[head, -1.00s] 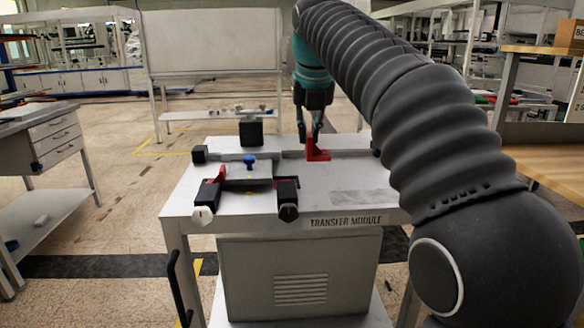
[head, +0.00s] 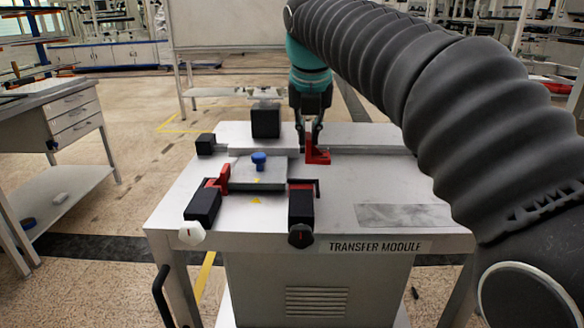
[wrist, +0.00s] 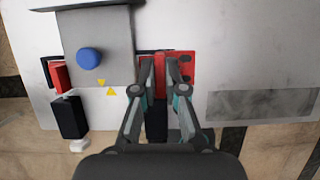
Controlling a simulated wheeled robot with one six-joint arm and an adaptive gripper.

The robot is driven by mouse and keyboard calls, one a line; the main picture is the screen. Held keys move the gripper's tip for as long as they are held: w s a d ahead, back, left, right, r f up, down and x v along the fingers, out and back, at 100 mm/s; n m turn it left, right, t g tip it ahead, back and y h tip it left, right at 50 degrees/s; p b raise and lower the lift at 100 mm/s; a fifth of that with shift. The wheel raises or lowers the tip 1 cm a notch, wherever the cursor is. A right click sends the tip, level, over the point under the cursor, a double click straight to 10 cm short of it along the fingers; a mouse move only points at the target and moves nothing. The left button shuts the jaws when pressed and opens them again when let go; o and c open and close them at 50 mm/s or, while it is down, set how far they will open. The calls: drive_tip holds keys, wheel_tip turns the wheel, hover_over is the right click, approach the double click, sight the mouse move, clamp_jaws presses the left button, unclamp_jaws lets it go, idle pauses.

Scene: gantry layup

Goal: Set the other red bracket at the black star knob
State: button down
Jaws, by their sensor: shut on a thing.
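My gripper (head: 312,136) is shut on a red L-shaped bracket (head: 319,157) and holds it behind the right-hand black clamp block (head: 301,206). In the wrist view the fingertips (wrist: 161,64) close on its upright part, and its flat, holed part (wrist: 182,70) extends to the right. The bracket seems to be above the table; the exact gap is unclear. The black star knob (head: 301,236) is on the front end of the right clamp block. Another red bracket (head: 223,178) stands by the left black clamp block (head: 205,205), which has a white star knob (head: 192,233).
A grey plate (head: 258,178) with a blue knob (head: 259,160) lies between the clamps. Black blocks (head: 265,122) (head: 205,144) stand behind it. The white table (head: 375,185) is clear at right except for a grey flat patch (head: 404,216).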

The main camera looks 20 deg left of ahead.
drive_tip(key=shift+s+a+f+b, duration=0.2)
drive_tip(key=shift+s+a+f, duration=0.25)
drive_tip(key=shift+f, duration=0.6)
drive_tip(key=shift+s+a+f+b, duration=0.25)
drive_tip(key=shift+s+a+f, duration=0.2)
drive_tip(key=shift+f, duration=0.55)
drive_tip(key=shift+s+a+f+b, duration=0.2)
drive_tip(key=shift+s+a+f, duration=0.25)
drive_tip(key=shift+f, duration=0.6)
drive_tip(key=c, duration=1.2)
unclamp_jaws()
drive_tip(key=shift+f, duration=0.1)
drive_tip(key=p+v, duration=0.2)
drive_tip(key=v, duration=1)
